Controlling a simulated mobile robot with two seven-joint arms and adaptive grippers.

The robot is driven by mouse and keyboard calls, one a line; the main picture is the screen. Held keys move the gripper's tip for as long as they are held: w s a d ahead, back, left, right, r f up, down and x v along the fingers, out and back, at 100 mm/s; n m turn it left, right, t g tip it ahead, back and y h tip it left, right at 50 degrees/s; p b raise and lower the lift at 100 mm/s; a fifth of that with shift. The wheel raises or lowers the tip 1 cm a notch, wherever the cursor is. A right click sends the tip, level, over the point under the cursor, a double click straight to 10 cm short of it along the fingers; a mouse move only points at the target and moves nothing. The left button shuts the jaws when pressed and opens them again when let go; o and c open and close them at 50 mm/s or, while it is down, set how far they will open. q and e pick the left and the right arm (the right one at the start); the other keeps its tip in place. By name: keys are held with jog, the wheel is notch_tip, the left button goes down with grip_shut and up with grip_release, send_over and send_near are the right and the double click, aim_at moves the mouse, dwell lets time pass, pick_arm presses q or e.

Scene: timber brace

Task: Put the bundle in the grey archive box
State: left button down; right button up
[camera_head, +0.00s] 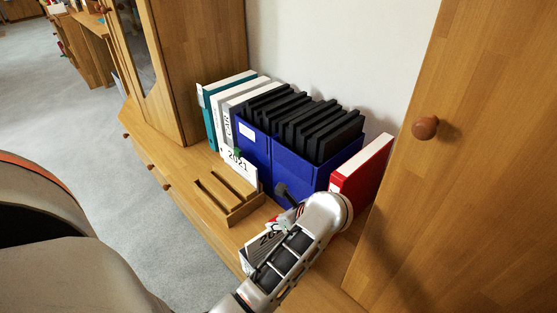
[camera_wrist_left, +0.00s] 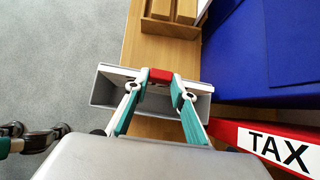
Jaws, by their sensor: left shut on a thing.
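In the left wrist view my left gripper (camera_wrist_left: 161,80) has its teal-padded fingers shut on a small red-topped thing, the bundle (camera_wrist_left: 161,75). It is above the open grey archive box (camera_wrist_left: 103,92), which stands on the wooden top. I cannot tell whether the bundle is inside the box's rim. At the left edge of the wrist view a dark jointed part with a teal bit, probably my right gripper (camera_wrist_left: 14,140), is cut off.
Blue boxes (camera_head: 300,176) with black folders are behind. A red TAX binder (camera_head: 362,170) is close on the right, before a tall cabinet door (camera_head: 460,130).

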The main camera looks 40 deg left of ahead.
dwell(0.3)
pick_arm(q)
jog(key=c, duration=1.6)
grip_release()
jog(key=shift+o, duration=0.4)
jog(key=o, duration=0.4)
